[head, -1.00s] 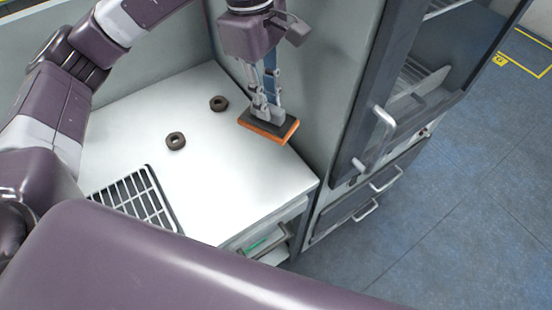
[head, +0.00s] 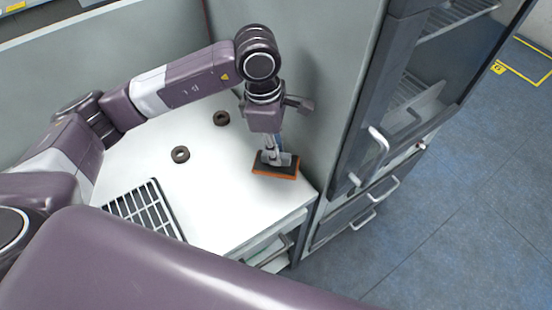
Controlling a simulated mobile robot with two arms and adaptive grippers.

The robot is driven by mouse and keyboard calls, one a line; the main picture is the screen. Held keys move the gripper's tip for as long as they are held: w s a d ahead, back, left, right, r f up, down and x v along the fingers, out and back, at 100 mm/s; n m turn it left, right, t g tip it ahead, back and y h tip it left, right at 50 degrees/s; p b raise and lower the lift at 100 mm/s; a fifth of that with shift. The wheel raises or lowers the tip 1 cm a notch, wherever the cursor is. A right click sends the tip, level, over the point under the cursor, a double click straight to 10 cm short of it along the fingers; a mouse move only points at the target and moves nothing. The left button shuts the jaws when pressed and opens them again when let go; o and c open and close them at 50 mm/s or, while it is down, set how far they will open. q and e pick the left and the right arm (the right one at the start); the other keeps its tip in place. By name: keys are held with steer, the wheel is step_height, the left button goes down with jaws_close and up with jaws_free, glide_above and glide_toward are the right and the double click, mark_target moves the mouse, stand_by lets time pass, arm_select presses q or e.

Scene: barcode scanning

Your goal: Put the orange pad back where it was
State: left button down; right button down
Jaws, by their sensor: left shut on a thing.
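The orange pad (head: 275,173) has a dark top and an orange lower layer. It is at the right part of the white worktop, near the front right corner and close to the grey panel. My left gripper (head: 275,157) points down and is shut on the pad's top. The pad looks at or just above the worktop; I cannot tell whether it touches. My right gripper does not show.
Two dark rings (head: 180,154) (head: 221,118) lie on the white worktop (head: 215,195). A tall cabinet with a glass door and handle (head: 378,146) stands on the right.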

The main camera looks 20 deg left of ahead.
arm_select(q)
steer(key=shift+f+p, duration=0.6)
steer(key=shift+f, duration=2.2)
steer(key=shift+f, duration=0.15)
steer(key=c, duration=1.8)
jaws_free()
steer(key=shift+c, duration=0.2)
